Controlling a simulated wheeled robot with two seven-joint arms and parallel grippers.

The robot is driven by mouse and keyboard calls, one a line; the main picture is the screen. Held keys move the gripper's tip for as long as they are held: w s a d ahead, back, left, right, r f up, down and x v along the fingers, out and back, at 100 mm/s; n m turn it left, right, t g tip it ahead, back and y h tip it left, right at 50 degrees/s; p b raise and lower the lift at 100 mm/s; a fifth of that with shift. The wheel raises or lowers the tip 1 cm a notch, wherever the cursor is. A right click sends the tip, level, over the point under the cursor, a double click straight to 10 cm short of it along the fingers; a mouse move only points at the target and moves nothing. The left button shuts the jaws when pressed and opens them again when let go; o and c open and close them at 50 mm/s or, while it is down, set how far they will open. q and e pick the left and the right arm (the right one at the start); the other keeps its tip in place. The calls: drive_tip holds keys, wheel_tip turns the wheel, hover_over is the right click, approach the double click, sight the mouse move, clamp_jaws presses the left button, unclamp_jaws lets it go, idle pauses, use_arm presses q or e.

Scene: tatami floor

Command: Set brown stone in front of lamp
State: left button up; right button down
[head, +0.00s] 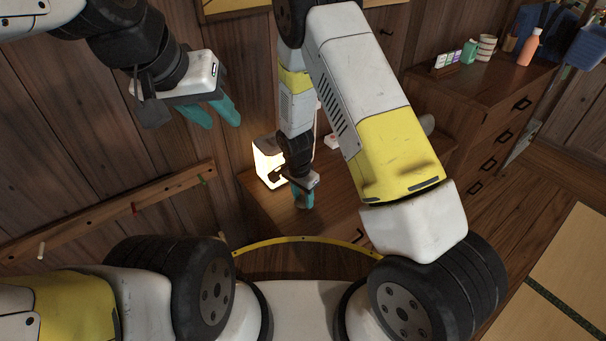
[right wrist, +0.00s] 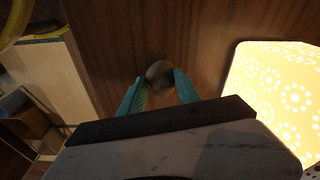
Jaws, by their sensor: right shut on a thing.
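The brown stone (right wrist: 158,73) shows in the right wrist view as a small rounded lump between the tips of my right gripper (right wrist: 158,88). My right gripper is shut on it, low over the wooden cabinet top (head: 258,204). In the head view my right gripper (head: 303,199) hides the stone. The lamp (head: 268,163) glows beside and behind the gripper in the head view, partly covered by my right arm. In the right wrist view the patterned lamp (right wrist: 275,92) stands to the right, apart from the stone. My left gripper (head: 218,116) is open, empty and raised near the wall.
A small white and red item (head: 332,140) and a rounded grey thing (head: 428,124) lie behind my right arm. A wooden peg rail (head: 110,210) runs along the wall at left. A taller drawer chest (head: 500,85) at right bears cups and a salmon bottle (head: 528,48).

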drive_tip(key=c, duration=0.9)
unclamp_jaws()
drive_tip(key=shift+o, duration=0.2)
wheel_tip(320, 180, up, 12)
drive_tip(key=s+a, duration=0.1)
wheel_tip(320, 180, up, 9)
drive_tip(key=n+y, duration=0.1)
hover_over(300, 200)
drive_tip(key=s+d, duration=0.1)
drive_tip(key=d, duration=0.2)
drive_tip(key=s+d+r+n+t+y, duration=0.1)
drive_tip(key=s+d+r+n+t, duration=0.1)
drive_tip(key=s+d+r+n, duration=0.2)
drive_tip(key=s+d+r+n+t+y, duration=0.1)
drive_tip(key=s+d+r+n+t, duration=0.2)
drive_tip(key=s+d+r, duration=0.5)
drive_tip(key=shift+s+r+n, duration=0.5)
drive_tip(key=shift+s+r, duration=2.3)
drive_tip(key=shift+r, duration=1.35)
drive_tip(key=shift+d, duration=0.1)
